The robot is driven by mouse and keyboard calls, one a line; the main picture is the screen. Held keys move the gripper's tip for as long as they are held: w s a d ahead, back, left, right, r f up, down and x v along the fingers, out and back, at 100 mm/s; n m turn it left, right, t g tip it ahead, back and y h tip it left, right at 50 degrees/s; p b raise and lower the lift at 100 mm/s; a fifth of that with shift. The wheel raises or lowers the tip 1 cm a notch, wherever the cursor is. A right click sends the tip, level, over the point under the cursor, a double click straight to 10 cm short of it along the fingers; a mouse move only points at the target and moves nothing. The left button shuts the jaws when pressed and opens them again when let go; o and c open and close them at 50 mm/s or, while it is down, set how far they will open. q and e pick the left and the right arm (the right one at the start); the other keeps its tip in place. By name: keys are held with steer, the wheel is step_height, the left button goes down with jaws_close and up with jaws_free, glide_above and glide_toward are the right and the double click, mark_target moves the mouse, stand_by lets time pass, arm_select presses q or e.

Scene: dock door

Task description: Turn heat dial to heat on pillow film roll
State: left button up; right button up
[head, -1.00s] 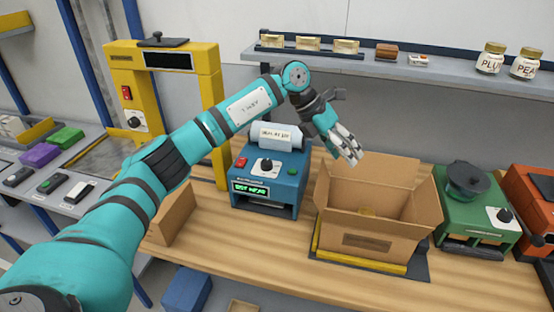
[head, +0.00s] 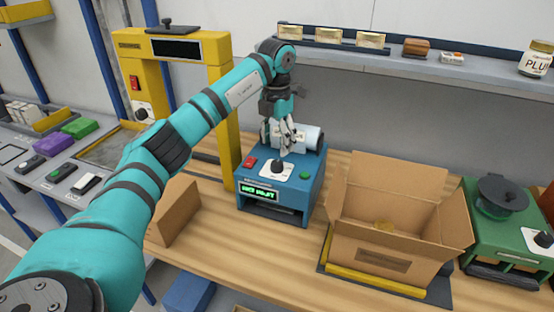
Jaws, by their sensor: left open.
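The blue film machine (head: 277,213) stands on the wooden bench, a white pillow film roll (head: 313,138) on its back. On its sloped top are a red button (head: 250,162), a green button (head: 304,175) and a dark heat dial (head: 279,166) on a white plate. A green display (head: 258,193) is lit on the front. My left gripper (head: 286,152) is open and points down just above the dial, in front of the roll. Its fingers cover part of the roll, and I cannot tell whether they touch the dial. My right gripper is not in view.
An open cardboard box (head: 390,215) stands right of the machine, with a green machine (head: 505,225) beyond it. A yellow frame (head: 222,130) rises close on the left. A brown carton (head: 175,212) stands in front of it. A shelf (head: 400,66) runs behind.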

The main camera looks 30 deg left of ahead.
mark_target(277, 163)
arm_select(q)
step_height(277, 163, down, 6)
steer(key=shift+r+p, duration=0.15)
steer(key=shift+p, duration=0.4)
steer(key=shift+f, duration=0.55)
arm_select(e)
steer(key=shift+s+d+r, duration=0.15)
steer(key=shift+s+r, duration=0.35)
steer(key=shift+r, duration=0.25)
arm_select(q)
steer(key=c, duration=1.1)
steer(key=shift+c, duration=0.2)
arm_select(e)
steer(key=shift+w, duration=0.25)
